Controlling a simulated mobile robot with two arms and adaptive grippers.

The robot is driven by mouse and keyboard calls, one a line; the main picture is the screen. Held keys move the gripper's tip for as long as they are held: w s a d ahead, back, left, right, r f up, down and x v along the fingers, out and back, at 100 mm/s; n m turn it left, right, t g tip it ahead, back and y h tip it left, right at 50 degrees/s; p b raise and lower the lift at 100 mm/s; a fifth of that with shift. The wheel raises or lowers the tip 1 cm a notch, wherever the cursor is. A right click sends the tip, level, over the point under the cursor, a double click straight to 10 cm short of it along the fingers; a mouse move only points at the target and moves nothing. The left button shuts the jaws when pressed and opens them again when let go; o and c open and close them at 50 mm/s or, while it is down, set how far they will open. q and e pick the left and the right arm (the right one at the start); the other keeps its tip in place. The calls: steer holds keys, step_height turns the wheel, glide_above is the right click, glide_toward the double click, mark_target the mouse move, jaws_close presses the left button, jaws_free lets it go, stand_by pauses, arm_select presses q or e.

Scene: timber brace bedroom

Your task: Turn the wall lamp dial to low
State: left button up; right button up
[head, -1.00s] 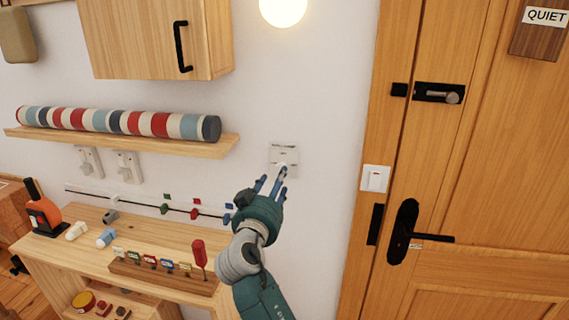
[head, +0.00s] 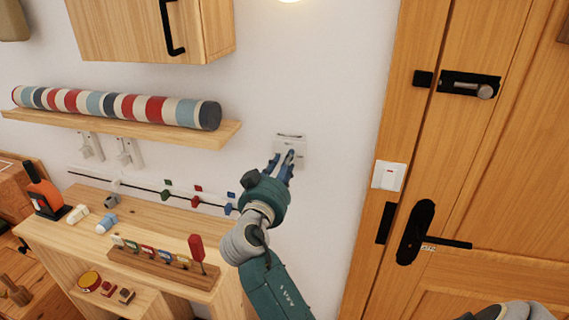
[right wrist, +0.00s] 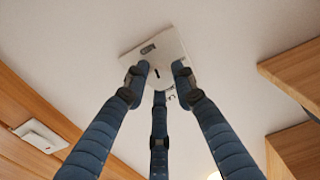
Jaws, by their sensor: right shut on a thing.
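The wall lamp's dial plate (head: 303,140) is a small pale square on the white wall. My right gripper (head: 283,162) reaches up to it with its blue fingers shut around the dial, which they mostly hide. In the right wrist view the plate (right wrist: 172,43) shows beyond the three fingers (right wrist: 158,85), with small dark marks on it. The dial's setting cannot be read. The glowing wall lamp (head: 289,1) is just cut off at the top of the head view.
A white switch (head: 388,176) sits right of the plate, beside the wooden door (head: 480,150). A shelf (head: 130,128) with a striped roll (head: 120,106) is at the left. Below it stands a wooden desk (head: 75,239) with small items. A cabinet (head: 130,30) hangs above.

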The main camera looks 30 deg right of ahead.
steer(key=shift+f, duration=0.1)
jaws_close()
arm_select(q)
steer(key=shift+w, duration=0.25)
arm_select(e)
steer(key=shift+n, duration=0.3)
arm_select(q)
step_height(320, 180, up, 8)
steer(key=p, duration=0.7)
steer(key=shift+d+f, duration=0.15)
steer(key=shift+f, duration=0.1)
arm_select(e)
steer(key=n, duration=1.8)
steer(key=shift+s+d+n, duration=0.1)
steer(key=shift+d+n, duration=0.05)
steer(key=shift+n, duration=0.25)
arm_select(q)
steer(key=shift+w+p, duration=0.1)
steer(key=shift+p, duration=0.2)
arm_select(e)
steer(key=o, duration=0.6)
jaws_free()
arm_select(q)
steer(key=shift+r, duration=0.1)
arm_select(e)
steer(key=shift+o, duration=0.7)
steer(key=shift+d, duration=0.15)
